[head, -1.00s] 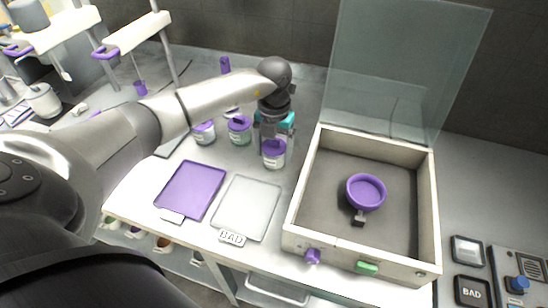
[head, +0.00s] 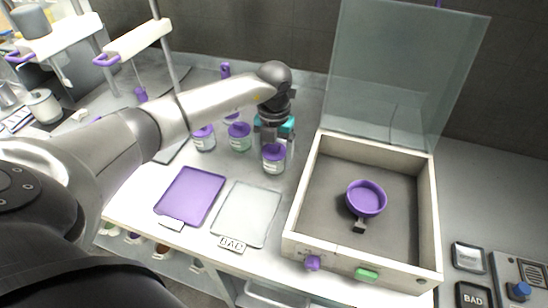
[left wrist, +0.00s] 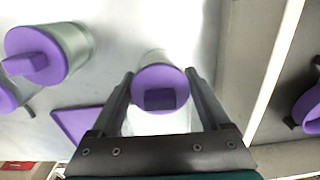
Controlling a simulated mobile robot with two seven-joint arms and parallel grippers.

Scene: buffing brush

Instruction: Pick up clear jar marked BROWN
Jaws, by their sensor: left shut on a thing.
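A clear jar with a purple lid (head: 274,158) stands upright at the front right of the jar group, beside the glass-lidded box. Its label is too small to read. My left gripper (head: 273,143) reaches down over it from behind and is shut on it. In the left wrist view the jar's purple lid (left wrist: 160,88) sits between the two dark fingers (left wrist: 162,105). I cannot tell whether the jar touches the table. Two similar purple-lidded jars stand to its left, one near (head: 240,137) and one further left (head: 203,138). My right gripper is out of view.
A pale open box (head: 292,228) with a raised glass lid (head: 400,75) stands close on the right and holds a purple bowl (head: 366,197). A purple tray (head: 190,196) and a clear tray marked BAD (head: 247,212) lie in front. Stands with purple clips are at the back left.

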